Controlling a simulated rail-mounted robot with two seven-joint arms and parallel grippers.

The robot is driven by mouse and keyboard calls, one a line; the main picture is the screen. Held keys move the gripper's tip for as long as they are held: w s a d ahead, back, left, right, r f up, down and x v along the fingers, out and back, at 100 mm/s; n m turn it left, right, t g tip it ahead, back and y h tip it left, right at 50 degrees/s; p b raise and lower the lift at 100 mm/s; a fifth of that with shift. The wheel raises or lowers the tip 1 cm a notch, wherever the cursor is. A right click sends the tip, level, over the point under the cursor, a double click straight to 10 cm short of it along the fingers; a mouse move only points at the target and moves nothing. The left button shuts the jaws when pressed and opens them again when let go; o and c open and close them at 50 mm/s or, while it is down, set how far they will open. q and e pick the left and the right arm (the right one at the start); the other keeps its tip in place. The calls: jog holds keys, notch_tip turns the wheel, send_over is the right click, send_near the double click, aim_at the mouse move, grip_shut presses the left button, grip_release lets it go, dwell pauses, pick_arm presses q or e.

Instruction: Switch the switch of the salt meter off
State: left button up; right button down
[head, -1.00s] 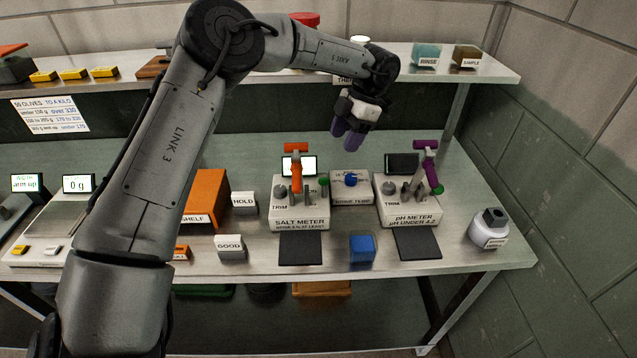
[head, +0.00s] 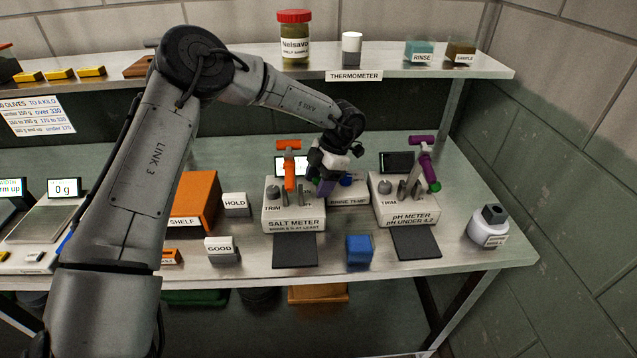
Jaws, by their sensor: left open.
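The salt meter (head: 293,219) is a white box on the bench with a grey TRIM knob, an orange probe on a stand (head: 289,168) and a small lit display (head: 280,163) behind. My left gripper (head: 322,187) is open and empty, fingers pointing down at the meter's right rear corner. The gripper covers that part of the meter, so I cannot make out the switch or whether the fingers touch it. My right gripper is out of view.
The pH meter (head: 404,209) with a purple probe stands close to the right. A blue block (head: 358,249) and dark mats lie in front. The brine temperature box (head: 356,195) is partly hidden behind the gripper. A shelf (head: 400,68) runs above.

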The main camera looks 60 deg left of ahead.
pick_arm(q)
jog(key=shift+f, duration=0.1)
jog(key=shift+c, duration=0.7)
jog(key=c, duration=0.8)
jog(key=shift+o, duration=0.2)
jog(key=shift+s+d+t+y+b, duration=0.15)
jog(key=shift+d+t+y+b, duration=0.15)
jog(key=shift+y+b, duration=0.45)
jog(key=d+t+y+b, duration=0.1)
jog(key=y+b, duration=0.1)
jog(key=b, duration=0.3)
jog(key=s+d+n+t+y+b, duration=0.1)
jog(key=y+b, duration=0.2)
jog(key=b, duration=0.3)
jog(key=n+t+y+b, duration=0.1)
jog(key=y+b, duration=0.1)
jog(key=b, duration=0.3)
jog(key=shift+s+d+f+t+y, duration=0.25)
jog(key=shift+d+f+t+y, duration=0.05)
jog(key=shift+d+f+y, duration=0.1)
jog(key=shift+c, duration=0.2)
jog(key=shift+r+y+b, duration=0.2)
jog(key=shift+y+b, duration=0.05)
jog(key=shift+b, duration=0.55)
jog(key=shift+d+r, duration=0.1)
